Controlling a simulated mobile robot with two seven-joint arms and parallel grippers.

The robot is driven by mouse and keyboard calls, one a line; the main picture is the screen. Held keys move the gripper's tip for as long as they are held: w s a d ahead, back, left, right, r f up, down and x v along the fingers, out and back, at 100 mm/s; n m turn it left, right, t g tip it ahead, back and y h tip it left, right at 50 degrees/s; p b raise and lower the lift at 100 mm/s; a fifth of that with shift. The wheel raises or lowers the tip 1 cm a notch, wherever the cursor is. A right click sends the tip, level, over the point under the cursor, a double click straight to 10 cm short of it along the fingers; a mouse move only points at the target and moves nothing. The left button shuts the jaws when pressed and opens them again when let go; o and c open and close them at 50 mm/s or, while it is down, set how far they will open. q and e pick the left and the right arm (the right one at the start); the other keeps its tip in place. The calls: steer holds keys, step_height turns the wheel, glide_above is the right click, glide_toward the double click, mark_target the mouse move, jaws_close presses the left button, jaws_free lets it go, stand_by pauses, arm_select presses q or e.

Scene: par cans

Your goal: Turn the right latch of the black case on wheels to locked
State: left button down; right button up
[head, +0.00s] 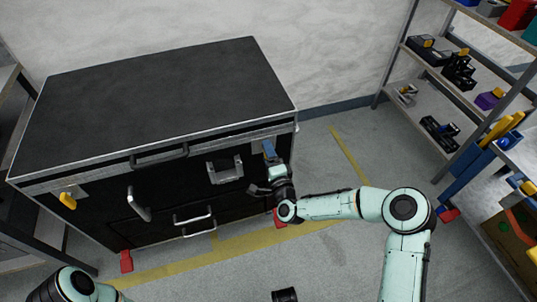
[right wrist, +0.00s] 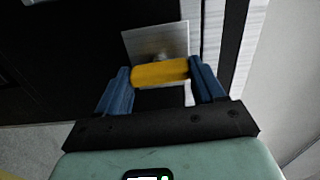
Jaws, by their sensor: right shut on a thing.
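The black case (head: 150,105) on wheels stands at the left and centre of the head view. Its right latch (right wrist: 160,72) has a yellow handle in front of a silver plate, seen in the right wrist view. My right gripper (head: 269,151) is at the case's front right corner, just under the lid edge. In the right wrist view its two blue fingers (right wrist: 162,82) are shut on the yellow handle, one at each end. In the head view the gripper hides the right latch. Only part of my left arm shows at the lower left; its gripper is out of view.
The left latch (head: 68,200) is yellow, at the front left. Silver handles (head: 193,219) stick out from the case's front. Red wheel parts (head: 126,261) show below. A shelf rack (head: 440,85) with tools stands at the right. Floor between is mostly clear, with yellow lines (head: 345,150).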

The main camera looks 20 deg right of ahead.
steer(key=shift+r+m, duration=0.1)
steer(key=shift+m, duration=0.2)
steer(key=o, duration=1)
steer(key=shift+o, duration=0.2)
arm_select(q)
steer(key=shift+t, duration=0.6)
steer(key=w+r+p, duration=0.2)
steer(key=r, duration=0.1)
steer(key=w+d+r, duration=0.1)
steer(key=shift+d+r+p, duration=0.1)
steer(key=shift+r+p, duration=0.25)
steer(key=shift+p, duration=0.05)
arm_select(e)
steer(key=s, duration=1.3)
steer(key=shift+s+d, duration=0.2)
steer(key=shift+d, duration=0.05)
